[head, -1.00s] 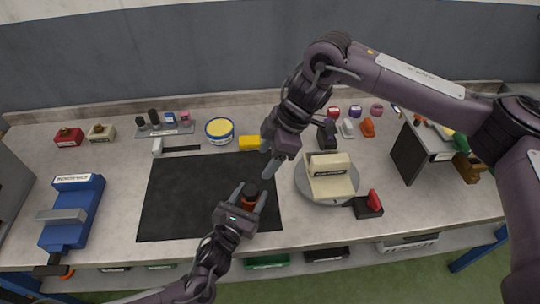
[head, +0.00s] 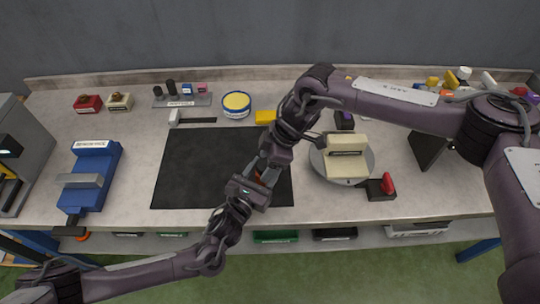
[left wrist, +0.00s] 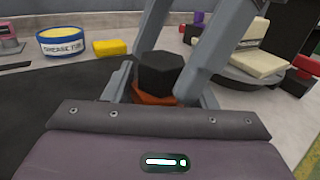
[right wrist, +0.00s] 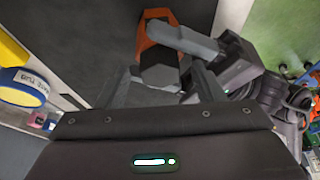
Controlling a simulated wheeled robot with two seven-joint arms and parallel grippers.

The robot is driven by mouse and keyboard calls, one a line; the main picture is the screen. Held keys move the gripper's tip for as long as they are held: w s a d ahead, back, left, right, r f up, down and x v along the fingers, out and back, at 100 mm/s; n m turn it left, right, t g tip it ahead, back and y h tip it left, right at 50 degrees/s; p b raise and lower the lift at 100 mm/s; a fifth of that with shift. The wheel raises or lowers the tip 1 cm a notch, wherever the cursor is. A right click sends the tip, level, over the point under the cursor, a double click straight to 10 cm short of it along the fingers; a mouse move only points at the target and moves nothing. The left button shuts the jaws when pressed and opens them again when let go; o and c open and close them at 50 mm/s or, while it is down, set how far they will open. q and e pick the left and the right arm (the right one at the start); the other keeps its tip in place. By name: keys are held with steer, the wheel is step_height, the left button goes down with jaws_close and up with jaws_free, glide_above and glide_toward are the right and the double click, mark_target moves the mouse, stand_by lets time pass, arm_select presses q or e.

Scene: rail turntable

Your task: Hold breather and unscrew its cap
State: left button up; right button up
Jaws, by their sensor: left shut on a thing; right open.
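The breather has an orange body (left wrist: 152,98) and a black hexagonal cap (left wrist: 158,72); both also show in the right wrist view, the body (right wrist: 147,36) and the cap (right wrist: 159,68). My left gripper (head: 262,177) is shut on the breather's orange body, above the dark mat. My right gripper (head: 271,163) is open, with its fingers on either side of the cap and close to it. Whether they touch the cap I cannot tell. In the head view, the two grippers hide most of the breather.
The black mat (head: 190,175) is otherwise clear. A turntable (head: 369,165) with a cream block (head: 346,146) stands right of the grippers. A grease tub (head: 236,104) and a yellow block (head: 265,117) lie behind. A blue vise (head: 90,172) is at left.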

steer(key=c, duration=1.1)
steer(key=n, duration=0.2)
steer(key=n+g, duration=0.1)
steer(key=n, duration=0.1)
steer(key=shift+w+g, duration=0.15)
steer(key=shift+g, duration=0.15)
steer(key=shift+n+g+h, duration=0.3)
steer(key=shift+n, duration=0.7)
steer(key=n+g, duration=0.1)
steer(key=n, duration=0.1)
steer(key=shift+a+n+h, duration=0.1)
steer(key=shift+n+h, duration=0.2)
steer(key=shift+n, duration=0.1)
steer(key=n, duration=0.1)
steer(key=n+h, duration=0.1)
steer(key=shift+w+f+n+g, duration=0.1)
steer(key=shift+w+n+g, duration=0.1)
steer(key=shift+n+g, duration=0.15)
steer(key=shift+n, duration=0.25)
